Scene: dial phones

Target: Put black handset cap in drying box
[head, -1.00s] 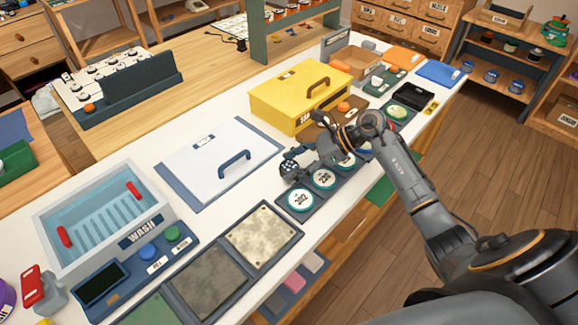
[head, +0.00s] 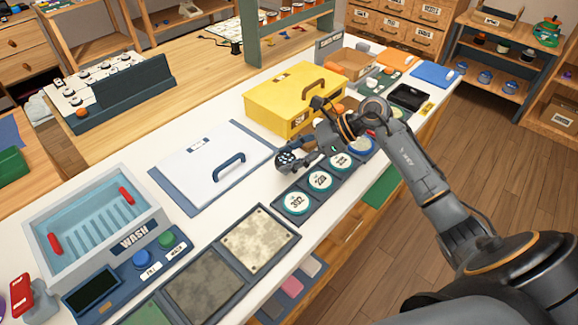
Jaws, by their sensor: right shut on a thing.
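My right gripper (head: 305,160) reaches in over the white bench, in front of the yellow box. It is shut on a small dark round piece with pale dots, which looks like the black handset cap (head: 286,160); the fingers hide part of it. The cap is to the right of a white lidded box (head: 205,165) with a blue handle and blue rim, which looks like the drying box. Its lid is closed and its label is too small to read. My left gripper is out of view.
A yellow lidded box (head: 295,97) stands behind the gripper. A row of numbered round dials (head: 320,180) lies just in front of it. A blue wash basin (head: 95,225) is at the left, with textured pads (head: 256,238) at the front.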

